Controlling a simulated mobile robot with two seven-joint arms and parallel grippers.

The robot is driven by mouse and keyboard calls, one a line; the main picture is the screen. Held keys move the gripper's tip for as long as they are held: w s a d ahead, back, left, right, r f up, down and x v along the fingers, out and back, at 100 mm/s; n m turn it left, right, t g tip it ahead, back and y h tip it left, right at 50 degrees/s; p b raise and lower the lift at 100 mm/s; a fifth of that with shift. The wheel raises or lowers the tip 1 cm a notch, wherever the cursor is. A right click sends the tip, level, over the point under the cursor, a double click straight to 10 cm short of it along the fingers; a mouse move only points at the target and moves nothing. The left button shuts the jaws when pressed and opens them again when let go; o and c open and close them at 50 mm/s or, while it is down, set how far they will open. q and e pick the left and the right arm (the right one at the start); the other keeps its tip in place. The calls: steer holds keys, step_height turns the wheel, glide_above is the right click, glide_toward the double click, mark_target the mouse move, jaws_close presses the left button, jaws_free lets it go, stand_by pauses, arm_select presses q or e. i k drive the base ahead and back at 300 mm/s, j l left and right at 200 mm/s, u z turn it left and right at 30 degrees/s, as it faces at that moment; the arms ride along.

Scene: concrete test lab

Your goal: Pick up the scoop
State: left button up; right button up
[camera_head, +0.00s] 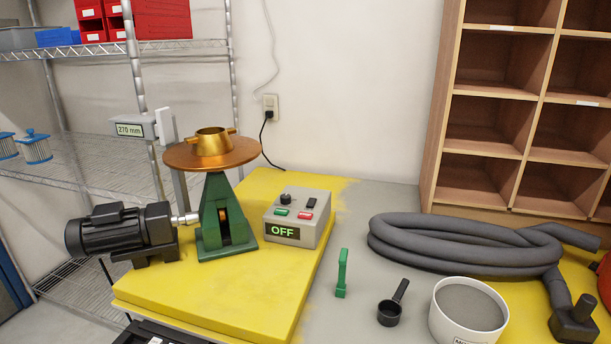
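The black scoop (391,308) is on the grey surface at the bottom right of the head view. Its round cup opens upward and its handle slants up to the right. It stands apart from the white tub beside it. Neither of my grippers is in view, and nothing holds the scoop.
A coiled grey hose (450,246) lies behind. A yellow slab (209,299) carries a motor, turntable stand and OFF control box (298,217). Wooden shelving (434,125) stands behind.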

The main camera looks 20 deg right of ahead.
mark_target(388, 312)
steer(key=z, duration=1.05)
